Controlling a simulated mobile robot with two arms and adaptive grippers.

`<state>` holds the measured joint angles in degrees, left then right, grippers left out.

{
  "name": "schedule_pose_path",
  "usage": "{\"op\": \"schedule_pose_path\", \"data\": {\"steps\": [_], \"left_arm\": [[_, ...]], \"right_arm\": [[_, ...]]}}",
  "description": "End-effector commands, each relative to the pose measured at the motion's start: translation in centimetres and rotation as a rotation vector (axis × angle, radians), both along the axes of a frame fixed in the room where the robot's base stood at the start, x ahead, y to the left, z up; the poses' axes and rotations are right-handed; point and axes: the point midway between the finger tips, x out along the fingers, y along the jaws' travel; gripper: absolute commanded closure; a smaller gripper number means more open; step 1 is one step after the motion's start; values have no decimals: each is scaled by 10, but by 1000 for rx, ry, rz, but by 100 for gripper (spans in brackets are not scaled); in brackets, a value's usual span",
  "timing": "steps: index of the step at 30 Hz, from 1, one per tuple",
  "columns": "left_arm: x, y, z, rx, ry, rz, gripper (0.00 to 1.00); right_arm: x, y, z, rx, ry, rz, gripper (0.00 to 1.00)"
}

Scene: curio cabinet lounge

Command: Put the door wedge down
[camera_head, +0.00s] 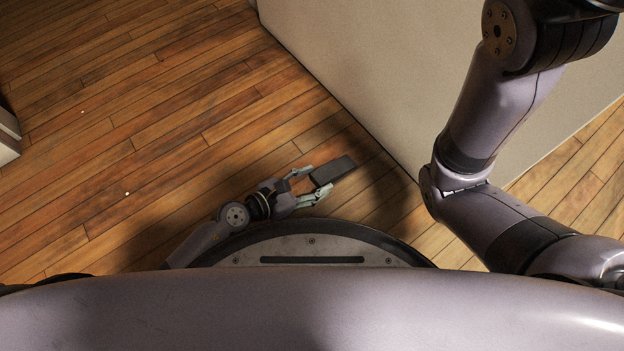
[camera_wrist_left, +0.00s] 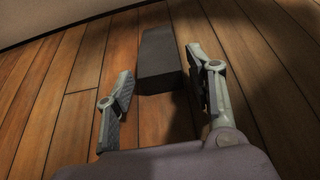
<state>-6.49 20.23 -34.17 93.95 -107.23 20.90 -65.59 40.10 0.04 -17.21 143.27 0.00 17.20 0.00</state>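The door wedge (camera_head: 336,170) is a dark grey block low over the wooden floor, in front of my base. It also shows in the left wrist view (camera_wrist_left: 160,58), at top centre, with a dark shadow by its near end. My left gripper (camera_head: 320,178) is open, with its pale fingers on either side of the wedge's near end. In the left wrist view a gap shows between the left finger and the wedge; the right finger is close to its right side. I cannot tell whether the wedge lies flat on the floor. My right gripper is out of view.
A pale wall or cabinet side (camera_head: 350,70) stands beyond the wedge, its bottom edge running diagonally. Wooden floor (camera_head: 150,130) lies open to the left. A white piece of furniture (camera_head: 8,140) shows at the left edge. My right arm is bent at the right.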

Motion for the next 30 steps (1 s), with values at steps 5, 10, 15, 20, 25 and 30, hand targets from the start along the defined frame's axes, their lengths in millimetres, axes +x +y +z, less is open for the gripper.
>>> {"op": "schedule_pose_path", "data": {"steps": [5,10,15,20,25,30], "left_arm": [[0,0,0,0,0,0,44],[0,0,1,0,0,0,44],[-6,8,9,2,1,0,44],[-25,33,21,5,2,0,44],[-45,61,34,3,2,0,44],[-59,80,44,1,2,0,44]], "right_arm": [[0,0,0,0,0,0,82],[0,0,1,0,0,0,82],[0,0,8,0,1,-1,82],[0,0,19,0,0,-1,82],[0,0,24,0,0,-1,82],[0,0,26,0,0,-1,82]]}}
